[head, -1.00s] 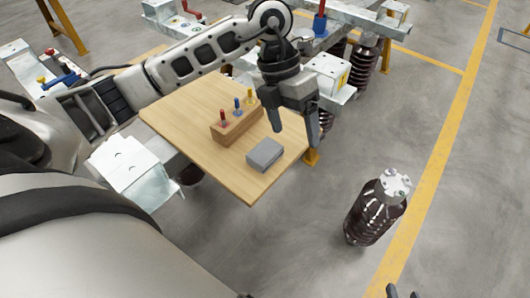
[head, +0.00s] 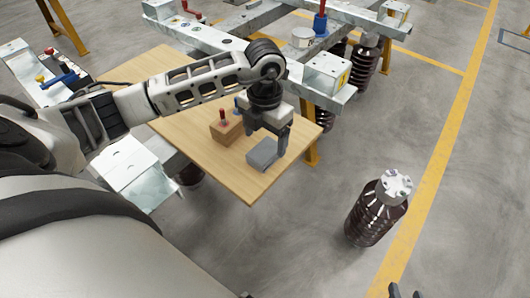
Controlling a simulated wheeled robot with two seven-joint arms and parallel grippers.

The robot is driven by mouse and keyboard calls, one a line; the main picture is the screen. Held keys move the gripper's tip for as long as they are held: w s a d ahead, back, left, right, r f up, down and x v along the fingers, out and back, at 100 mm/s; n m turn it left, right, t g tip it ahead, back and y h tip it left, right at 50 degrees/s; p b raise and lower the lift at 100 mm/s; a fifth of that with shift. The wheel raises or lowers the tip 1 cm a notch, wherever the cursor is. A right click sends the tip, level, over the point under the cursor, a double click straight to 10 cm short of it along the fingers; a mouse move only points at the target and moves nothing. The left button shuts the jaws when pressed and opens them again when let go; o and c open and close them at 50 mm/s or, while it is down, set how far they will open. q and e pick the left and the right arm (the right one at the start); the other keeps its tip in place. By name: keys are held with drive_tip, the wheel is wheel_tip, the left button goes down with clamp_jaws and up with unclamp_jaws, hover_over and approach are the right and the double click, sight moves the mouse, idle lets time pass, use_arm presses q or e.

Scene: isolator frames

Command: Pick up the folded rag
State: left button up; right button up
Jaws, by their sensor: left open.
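The folded rag (head: 262,155) is a small grey block-like bundle lying on the wooden tabletop (head: 235,185) near its front right corner. My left gripper (head: 265,138) points down directly at the rag, jaws apart. One finger is at the rag's right side; the other is by its far left side. I cannot tell whether the fingers touch it. The gripper hides the rag's far edge. Two dark tips of my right gripper (head: 405,293) show at the bottom edge, far from the rag; the rest is out of view.
A wooden block (head: 226,130) with coloured pegs stands just left of the gripper, partly hidden. A metal frame (head: 325,75) stands behind the table. A dark ribbed insulator (head: 375,215) stands on the floor at right, with open floor around it.

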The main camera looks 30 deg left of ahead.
sight(265, 150)
use_arm(q)
drive_tip(key=f, duration=0.4)
drive_tip(key=shift+s+d+f, duration=0.1)
drive_tip(key=shift+s+f, duration=0.1)
drive_tip(key=shift+f, duration=0.05)
drive_tip(key=c, duration=1.1)
drive_tip(key=shift+o, duration=0.2)
drive_tip(key=shift+r, duration=0.15)
drive_tip(key=shift+r, duration=0.6)
drive_tip(key=s+d+r, duration=0.9)
drive_tip(key=s+r, duration=0.1)
drive_tip(key=r, duration=0.1)
drive_tip(key=shift+s+r, duration=0.3)
drive_tip(key=shift+d, duration=0.1)
